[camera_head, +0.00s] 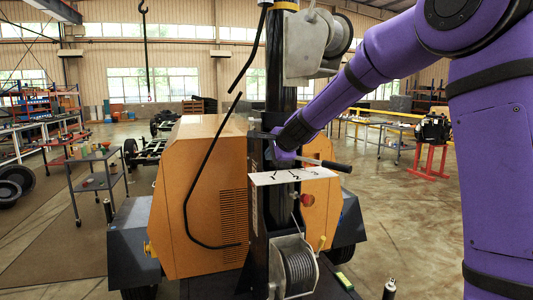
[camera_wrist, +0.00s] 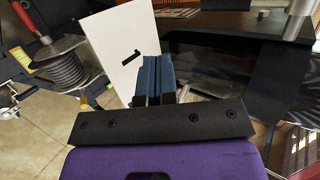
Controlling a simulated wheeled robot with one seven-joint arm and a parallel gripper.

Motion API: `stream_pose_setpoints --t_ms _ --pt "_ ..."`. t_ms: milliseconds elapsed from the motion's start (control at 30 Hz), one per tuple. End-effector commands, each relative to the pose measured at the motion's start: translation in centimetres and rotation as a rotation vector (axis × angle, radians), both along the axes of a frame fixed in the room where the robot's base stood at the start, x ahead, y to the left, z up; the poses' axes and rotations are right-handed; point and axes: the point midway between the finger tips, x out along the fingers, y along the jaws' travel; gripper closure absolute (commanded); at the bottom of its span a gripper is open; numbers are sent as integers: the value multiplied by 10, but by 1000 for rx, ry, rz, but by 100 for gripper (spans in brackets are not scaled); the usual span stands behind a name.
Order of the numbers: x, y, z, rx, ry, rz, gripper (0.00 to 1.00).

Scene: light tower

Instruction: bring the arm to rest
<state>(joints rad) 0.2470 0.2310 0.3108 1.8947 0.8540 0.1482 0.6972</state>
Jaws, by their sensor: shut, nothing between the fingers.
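My purple arm (camera_head: 342,95) reaches from the upper right toward the mast of the light tower (camera_head: 200,190) in the head view. Its end is close to the mast, just above a white plate (camera_head: 262,178) marked 1, 2 and 3. In the wrist view my gripper (camera_wrist: 152,62) has its blue fingers together with nothing between them. The white plate (camera_wrist: 112,30) with the figure 1 shows just beyond the fingers. I cannot tell whether they touch it. In the head view the fingers cannot be made out.
A black-handled bar (camera_head: 335,165) sticks out right of the mast. A red knob (camera_head: 307,199) and a cable winch (camera_head: 298,268) are below the plate; another winch (camera_head: 318,42) is above. A grey cart (camera_head: 98,180) stands left. Open floor lies at right.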

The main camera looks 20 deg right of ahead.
Motion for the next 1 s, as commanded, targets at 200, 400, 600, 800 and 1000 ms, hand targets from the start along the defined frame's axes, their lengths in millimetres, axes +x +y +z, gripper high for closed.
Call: stream_pose_setpoints --t_ms 200,400,600,800,1000 --pt "-16 -4 0 2 0 -1 100" --pt "-22 -4 0 1 0 1 100" --pt "-35 1 7 -44 -4 44 100" --pt "-97 16 29 -242 -7 238 100" --pt "-178 22 42 -477 12 457 100"
